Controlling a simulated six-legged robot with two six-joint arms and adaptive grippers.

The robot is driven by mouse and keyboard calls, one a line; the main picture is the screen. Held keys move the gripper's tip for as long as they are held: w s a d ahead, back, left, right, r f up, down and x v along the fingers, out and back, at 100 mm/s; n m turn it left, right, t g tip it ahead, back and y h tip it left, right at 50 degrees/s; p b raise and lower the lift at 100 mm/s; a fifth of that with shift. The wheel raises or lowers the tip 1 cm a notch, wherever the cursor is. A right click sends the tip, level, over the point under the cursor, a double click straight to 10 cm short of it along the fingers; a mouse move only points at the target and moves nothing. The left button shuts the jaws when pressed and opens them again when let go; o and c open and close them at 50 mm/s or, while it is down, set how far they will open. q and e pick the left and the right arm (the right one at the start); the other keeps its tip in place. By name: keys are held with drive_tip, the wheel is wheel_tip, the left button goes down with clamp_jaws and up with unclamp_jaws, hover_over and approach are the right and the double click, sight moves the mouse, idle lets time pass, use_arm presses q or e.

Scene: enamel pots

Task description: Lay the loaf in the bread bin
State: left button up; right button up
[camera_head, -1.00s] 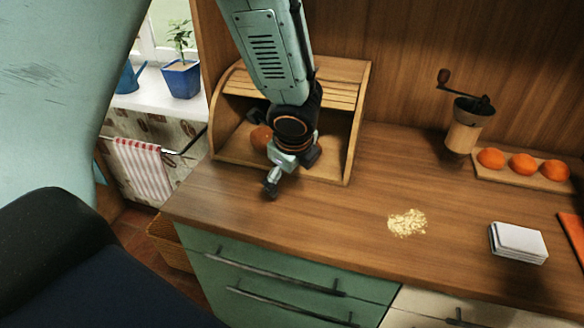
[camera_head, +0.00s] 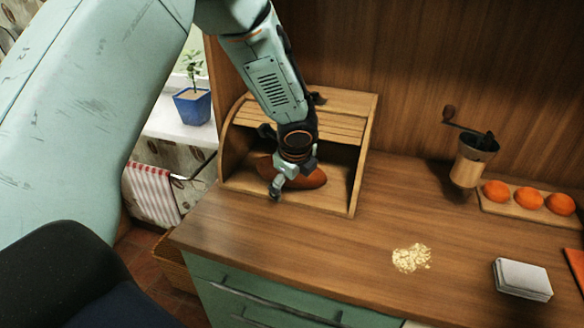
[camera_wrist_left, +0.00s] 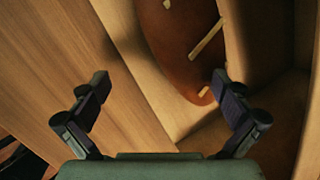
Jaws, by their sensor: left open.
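The brown loaf (camera_head: 309,179) lies inside the open wooden bread bin (camera_head: 357,180) on the counter. In the left wrist view the loaf (camera_wrist_left: 178,45), with pale score marks, rests on the bin's floor (camera_wrist_left: 150,85), beyond my fingers. My left gripper (camera_head: 283,190) is at the bin's front opening and hides part of the loaf in the head view. My right gripper is not in view.
The counter in front of the bin is clear.

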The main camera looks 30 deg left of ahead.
use_arm(q)
drive_tip(key=w, duration=0.1)
drive_tip(key=a, duration=0.1)
drive_tip(key=w+p, duration=0.1)
drive_tip(key=shift+w+a+r, duration=0.2)
drive_tip(key=shift+w+r, duration=0.05)
drive_tip(key=shift+w, duration=0.05)
drive_tip(key=shift+w+a+f, duration=0.4)
drive_tip(key=shift+f, duration=0.2)
drive_tip(key=shift+w+a+f, duration=0.1)
drive_tip(key=shift+a+f, duration=0.05)
drive_tip(key=shift+f, duration=0.1)
drive_tip(key=shift+d+r, duration=0.25)
drive_tip(key=shift+c, duration=0.3)
drive_tip(key=shift+a+f, duration=0.2)
drive_tip(key=c, duration=0.5)
drive_tip(key=shift+d+r, duration=0.1)
drive_tip(key=shift+d, duration=0.05)
drive_tip(key=c, duration=0.9)
